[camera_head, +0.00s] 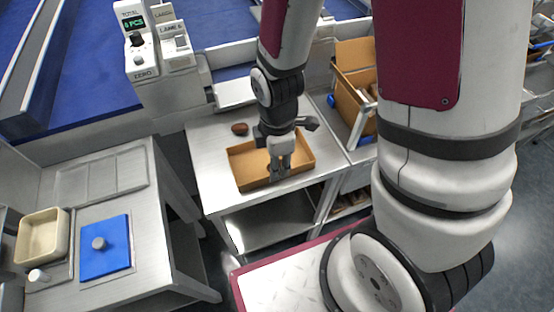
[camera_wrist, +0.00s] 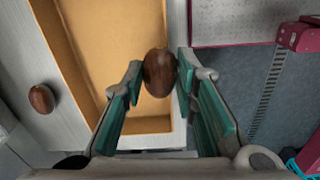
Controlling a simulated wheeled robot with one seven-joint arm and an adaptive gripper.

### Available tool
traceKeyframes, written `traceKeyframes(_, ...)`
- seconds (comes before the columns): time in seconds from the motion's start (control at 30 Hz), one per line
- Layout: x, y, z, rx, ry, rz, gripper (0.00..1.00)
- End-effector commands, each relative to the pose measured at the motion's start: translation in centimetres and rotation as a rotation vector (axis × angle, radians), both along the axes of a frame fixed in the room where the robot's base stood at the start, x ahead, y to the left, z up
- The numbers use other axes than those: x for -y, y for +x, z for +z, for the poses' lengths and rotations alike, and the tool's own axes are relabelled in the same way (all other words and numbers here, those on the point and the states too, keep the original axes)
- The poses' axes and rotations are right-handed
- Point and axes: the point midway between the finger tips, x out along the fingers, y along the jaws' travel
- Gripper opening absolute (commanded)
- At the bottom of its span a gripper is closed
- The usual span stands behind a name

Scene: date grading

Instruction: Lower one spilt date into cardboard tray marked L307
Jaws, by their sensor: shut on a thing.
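My gripper (camera_head: 280,172) is above the right part of the cardboard tray (camera_head: 240,168) on the metal table. In the wrist view, the gripper (camera_wrist: 160,75) is shut on a brown date (camera_wrist: 159,72), held between its two fingertips. The held date overlaps the tray's edge in that view; its height above the tray is hard to tell. The tray (camera_wrist: 110,50) looks empty where visible. Another date (camera_head: 239,128) lies on the table just behind the tray; it also shows at the left of the wrist view (camera_wrist: 41,98). I cannot read a mark on the tray.
The metal table (camera_head: 208,180) has a little bare top around the tray. A counter unit (camera_head: 138,40) stands behind left. An orange-brown bin (camera_head: 355,85) stands to the right. A left bench holds a cream tub (camera_head: 42,238) and a blue board (camera_head: 105,262).

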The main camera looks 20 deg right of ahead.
Motion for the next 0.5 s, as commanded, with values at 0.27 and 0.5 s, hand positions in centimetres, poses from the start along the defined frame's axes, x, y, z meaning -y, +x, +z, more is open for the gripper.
traceKeyframes(0.27,0.00,0.00,0.02,0.000,0.000,0.000,0.50)
traceKeyframes(0.5,0.00,0.00,0.03,0.000,0.000,0.000,0.50)
